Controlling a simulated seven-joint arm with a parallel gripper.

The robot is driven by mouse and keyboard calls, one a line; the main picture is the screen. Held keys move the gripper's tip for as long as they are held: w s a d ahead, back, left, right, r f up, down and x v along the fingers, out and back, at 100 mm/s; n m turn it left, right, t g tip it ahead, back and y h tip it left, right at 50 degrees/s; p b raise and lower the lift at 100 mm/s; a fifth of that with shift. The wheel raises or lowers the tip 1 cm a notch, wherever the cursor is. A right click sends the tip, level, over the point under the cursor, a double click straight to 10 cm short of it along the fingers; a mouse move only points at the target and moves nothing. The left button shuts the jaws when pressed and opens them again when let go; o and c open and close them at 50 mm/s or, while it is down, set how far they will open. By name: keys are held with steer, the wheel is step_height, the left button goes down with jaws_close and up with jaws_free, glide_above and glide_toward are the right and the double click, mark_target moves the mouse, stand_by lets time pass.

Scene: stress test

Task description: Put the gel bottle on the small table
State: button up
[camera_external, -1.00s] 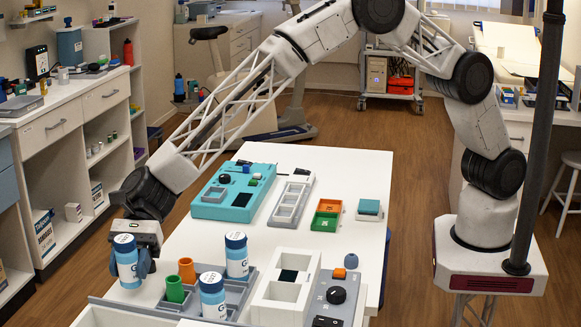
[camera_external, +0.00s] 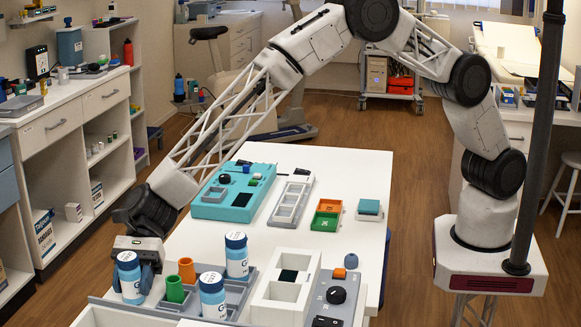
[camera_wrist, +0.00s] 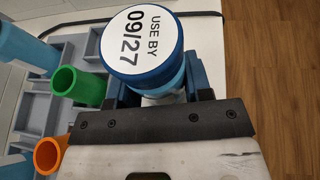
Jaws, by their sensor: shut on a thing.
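My gripper (camera_external: 137,266) is shut on a blue bottle with a white label (camera_external: 131,284), at the near left corner of the white table (camera_external: 330,168). The bottle is upright. In the wrist view its round cap (camera_wrist: 142,42) reads "USE BY 09/27" and it sits between my two dark fingers. Two like bottles stand in the grey tray (camera_external: 254,284), one at the back (camera_external: 237,262) and one in front (camera_external: 213,303). The label text is too small to read in full. I cannot tell whether the held bottle's base touches anything.
A green cup (camera_external: 175,290) and an orange cup (camera_external: 187,268) stand in the tray, just right of the held bottle. White bins (camera_external: 284,302) and a dark control box (camera_external: 337,296) lie further right. A teal device (camera_external: 222,206) is further back. Wooden floor lies left of the table.

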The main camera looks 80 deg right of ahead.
steer(key=shift+f, duration=0.15)
steer(key=o, duration=1.1)
steer(key=shift+c, duration=0.2)
steer(key=shift+r, duration=0.2)
steer(key=v, duration=1.2)
steer(key=shift+r, duration=0.1)
